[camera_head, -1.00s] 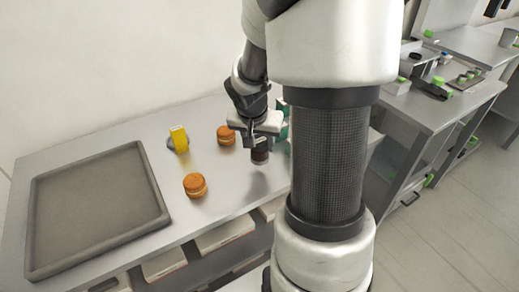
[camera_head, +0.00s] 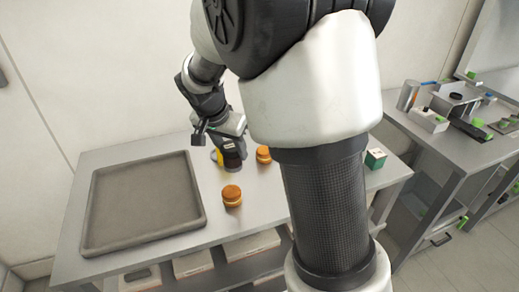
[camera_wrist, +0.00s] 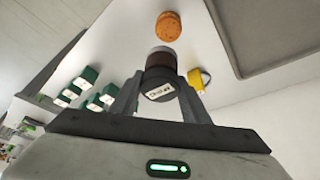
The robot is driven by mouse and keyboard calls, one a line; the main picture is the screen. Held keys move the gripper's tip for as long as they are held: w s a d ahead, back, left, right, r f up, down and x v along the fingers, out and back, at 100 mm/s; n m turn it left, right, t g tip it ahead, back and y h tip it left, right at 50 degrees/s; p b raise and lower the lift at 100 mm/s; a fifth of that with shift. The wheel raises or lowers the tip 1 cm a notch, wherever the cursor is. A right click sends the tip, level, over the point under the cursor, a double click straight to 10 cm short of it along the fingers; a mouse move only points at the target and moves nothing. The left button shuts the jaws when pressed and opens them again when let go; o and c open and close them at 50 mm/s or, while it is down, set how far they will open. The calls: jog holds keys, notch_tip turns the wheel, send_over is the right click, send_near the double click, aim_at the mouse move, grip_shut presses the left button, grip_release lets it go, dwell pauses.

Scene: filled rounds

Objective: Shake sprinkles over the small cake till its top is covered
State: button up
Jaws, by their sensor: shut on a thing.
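My gripper (camera_head: 228,146) is shut on a dark sprinkle jar (camera_head: 232,161). The jar also shows in the wrist view (camera_wrist: 160,66) between the two fingers, its labelled end towards the camera. One small orange-brown cake (camera_head: 232,195) stands on the metal table, just in front of the jar in the head view and apart from it. A cake also shows beyond the jar in the wrist view (camera_wrist: 168,26). A second similar cake (camera_head: 264,155) stands farther back, right of the jar. No sprinkles can be made out at this size.
A large grey tray (camera_head: 198,208) takes up the table's left side. A yellow item (camera_head: 217,156) stands partly hidden behind the jar; it shows in the wrist view (camera_wrist: 198,80). A green box (camera_head: 375,158) is at the table's right end.

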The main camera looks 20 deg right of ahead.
aim_at(225, 162)
jog(key=shift+a+r, duration=0.1)
jog(key=shift+a, duration=0.6)
jog(key=shift+f+b, duration=1.2)
jog(key=shift+f, duration=1)
jog(key=shift+a+b, duration=0.3)
jog(key=shift+a, duration=0.1)
